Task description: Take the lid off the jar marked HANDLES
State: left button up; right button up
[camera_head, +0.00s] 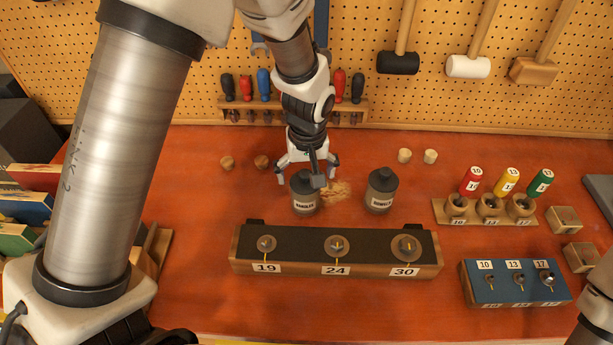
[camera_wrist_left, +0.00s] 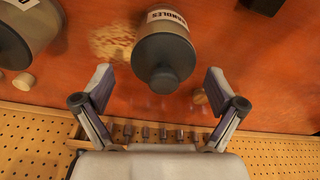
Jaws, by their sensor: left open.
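The jar marked HANDLES (camera_head: 305,207) stands upright on the red-orange bench, with its dark lid (camera_head: 302,186) on. In the left wrist view the same jar (camera_wrist_left: 165,42) shows its label and its lid with a round knob (camera_wrist_left: 164,80). My left gripper (camera_head: 307,171) is open and empty, at the lid on its far side in the head view. In the left wrist view its fingers (camera_wrist_left: 159,88) are spread to either side of the knob, with gaps on both sides. My right gripper is not in view.
A second dark-lidded jar (camera_head: 381,193) stands close to the right. A long block with dials (camera_head: 336,268) lies in front. Small wooden knobs (camera_head: 227,162) sit to the left. A screwdriver rack (camera_head: 240,106) hangs on the pegboard behind.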

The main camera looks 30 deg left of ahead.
pick_arm(q)
jog(key=shift+s+r, duration=0.1)
jog(key=shift+s, duration=0.05)
jog(key=shift+s+r, duration=0.15)
jog(key=shift+s, duration=0.05)
jog(key=c, duration=0.5)
jog(key=shift+s, duration=0.1)
jog(key=c, duration=1.1)
jog(key=shift+d, duration=0.1)
grip_shut()
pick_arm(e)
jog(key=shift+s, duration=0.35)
pick_arm(q)
jog(key=shift+s, duration=0.1)
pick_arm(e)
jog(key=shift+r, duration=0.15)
